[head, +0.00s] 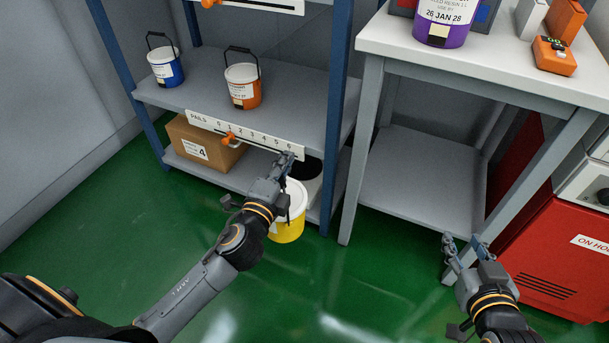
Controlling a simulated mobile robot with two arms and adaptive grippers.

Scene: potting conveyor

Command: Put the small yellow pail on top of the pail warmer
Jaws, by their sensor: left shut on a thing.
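The small yellow pail (287,231), with a white upper part, is in front of the shelf rack, partly covered by my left arm. My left gripper (287,161) is shut above the pail, apparently on its handle; the grip itself is hard to see. The pail is upright or nearly so. I cannot tell whether it clears the floor. A pale round thing with a dark top (311,169) stands on the lower shelf behind the pail, partly hidden; it may be the pail warmer. My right gripper (464,243) is open and empty, in front of the table.
A blue pail (166,71) and an orange pail (243,91) stand on the middle shelf (200,92). A cardboard box (190,147) is on the lower shelf. A table (400,40) with a purple pail (440,28) and a red cabinet (550,240) are at right. Green floor is clear.

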